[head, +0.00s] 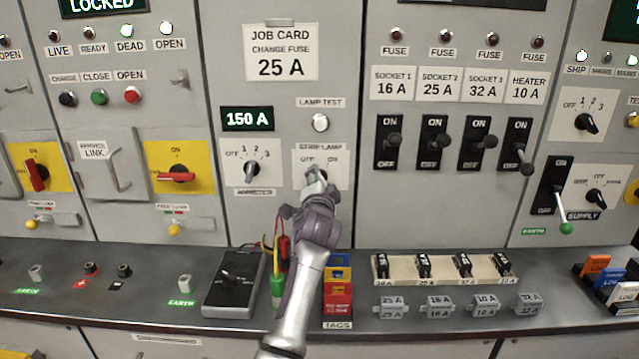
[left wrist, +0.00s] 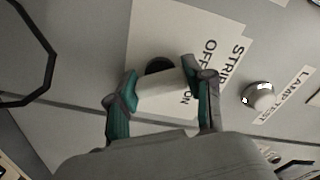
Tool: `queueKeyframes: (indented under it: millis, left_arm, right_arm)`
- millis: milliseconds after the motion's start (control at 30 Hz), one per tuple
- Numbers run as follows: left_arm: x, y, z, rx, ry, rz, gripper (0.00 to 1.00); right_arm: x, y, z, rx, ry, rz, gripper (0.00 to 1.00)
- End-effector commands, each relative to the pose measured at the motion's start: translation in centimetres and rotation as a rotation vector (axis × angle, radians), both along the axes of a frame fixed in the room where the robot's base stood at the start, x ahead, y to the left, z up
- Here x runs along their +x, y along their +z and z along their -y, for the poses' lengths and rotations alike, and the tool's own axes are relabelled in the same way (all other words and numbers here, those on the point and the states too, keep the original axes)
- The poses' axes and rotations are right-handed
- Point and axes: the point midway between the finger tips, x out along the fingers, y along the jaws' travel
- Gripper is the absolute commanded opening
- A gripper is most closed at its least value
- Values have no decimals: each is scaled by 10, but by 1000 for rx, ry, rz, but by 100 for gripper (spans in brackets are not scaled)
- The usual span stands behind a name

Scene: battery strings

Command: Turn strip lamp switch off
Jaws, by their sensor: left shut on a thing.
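The strip lamp switch plate (head: 337,158) is a white label reading STRIP LAMP, OFF and ON, on the grey panel below the lamp test button (head: 320,122). My left gripper (head: 317,178) reaches up to it and covers most of the knob. In the left wrist view, the dark round base of the strip lamp knob (left wrist: 160,66) shows between the two fingers of my left gripper (left wrist: 163,88), which are shut on its pale handle. The fingers hide which way the knob points. My right gripper is not in view.
An ammeter selector (head: 251,169) is left of the switch. Below, a shelf holds a black meter (head: 233,282) with probes, a tag holder (head: 338,290) and a fuse rack (head: 445,270). A row of black fuse switches (head: 389,142) is to the right.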

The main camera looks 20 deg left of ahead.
Motion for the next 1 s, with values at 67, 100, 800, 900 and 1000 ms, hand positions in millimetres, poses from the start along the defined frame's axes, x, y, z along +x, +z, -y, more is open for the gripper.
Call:
queueKeyframes:
  millis: [67, 100, 800, 900, 1000]
  left_arm:
    - [0, -3, 0, -5, 0, -4, 17]
    - [0, -3, 0, -5, 0, -4, 17]
    - [-8, -1, 3, 0, -1, -1, 77]
    - [-21, -2, 6, -1, 0, -1, 77]
    - [-38, -2, 11, -2, 0, -2, 77]
  right_arm:
    - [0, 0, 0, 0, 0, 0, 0]
    - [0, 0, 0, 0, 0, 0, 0]
    - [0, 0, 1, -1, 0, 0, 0]
    - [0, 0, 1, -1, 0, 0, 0]
    - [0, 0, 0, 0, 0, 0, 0]
